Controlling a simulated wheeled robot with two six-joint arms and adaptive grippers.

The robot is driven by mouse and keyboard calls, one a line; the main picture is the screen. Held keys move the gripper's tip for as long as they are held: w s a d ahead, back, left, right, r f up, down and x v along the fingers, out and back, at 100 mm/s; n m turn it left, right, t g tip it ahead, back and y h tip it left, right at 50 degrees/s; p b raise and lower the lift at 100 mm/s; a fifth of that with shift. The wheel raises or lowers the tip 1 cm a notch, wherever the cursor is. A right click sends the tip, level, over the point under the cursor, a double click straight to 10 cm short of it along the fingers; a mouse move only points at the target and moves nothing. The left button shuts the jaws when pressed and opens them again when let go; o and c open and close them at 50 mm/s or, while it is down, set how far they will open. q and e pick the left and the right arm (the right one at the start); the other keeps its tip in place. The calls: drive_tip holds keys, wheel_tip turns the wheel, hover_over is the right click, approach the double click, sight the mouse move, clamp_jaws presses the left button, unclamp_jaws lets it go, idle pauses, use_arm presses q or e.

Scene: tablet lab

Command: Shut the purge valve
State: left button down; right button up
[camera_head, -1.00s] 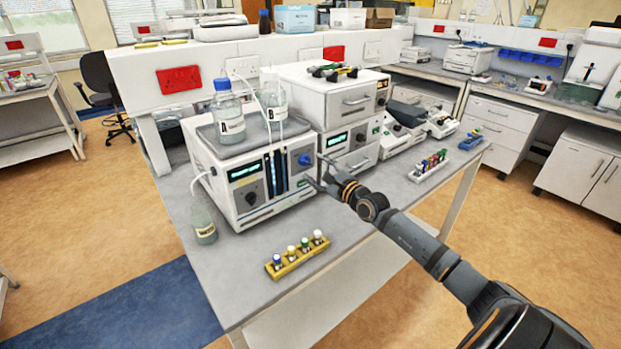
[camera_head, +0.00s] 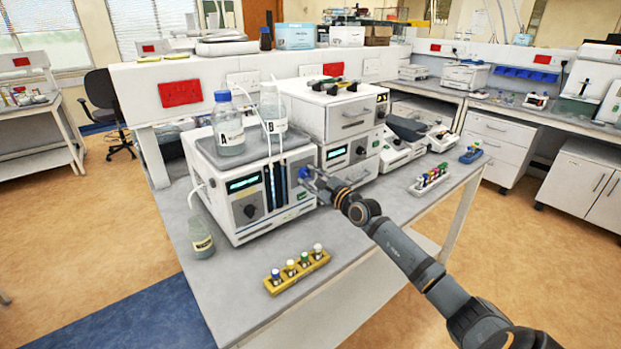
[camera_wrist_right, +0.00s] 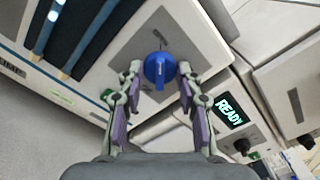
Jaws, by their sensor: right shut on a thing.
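The purge valve is a blue round knob (camera_head: 304,173) on the right part of the white pump unit's front (camera_head: 265,228). In the right wrist view the blue knob (camera_wrist_right: 158,68) sits between my fingertips, with a ridge on its face pointing down. My right gripper (camera_head: 311,178) reaches the front panel from the right and is shut on the knob. In the right wrist view its two fingers (camera_wrist_right: 158,75) touch the knob's sides. The fingers partly cover the knob in the head view. My left gripper is not in view.
Bottles A (camera_head: 228,125) and B (camera_head: 273,108) stand on top of the unit, with tubing. A waste bottle (camera_head: 202,238) stands at its left. A yellow vial rack (camera_head: 297,272) lies in front. Stacked white modules (camera_head: 348,112) stand close on the right.

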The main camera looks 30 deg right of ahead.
drive_tip(key=m+p, duration=0.2)
drive_tip(key=shift+r+m, duration=0.15)
drive_tip(key=shift+m, duration=0.25)
drive_tip(key=m+p, duration=0.2)
drive_tip(key=m, duration=0.3)
drive_tip(key=shift+p, duration=0.4)
drive_tip(key=m+p, duration=0.2)
drive_tip(key=m, duration=0.3)
drive_tip(key=shift+m, duration=0.4)
drive_tip(key=shift+d+f+m+p, duration=0.15)
drive_tip(key=shift+m+p, duration=0.65)
drive_tip(key=shift+m, duration=1.5)
drive_tip(key=o, duration=1.1)
drive_tip(key=shift+o, duration=0.2)
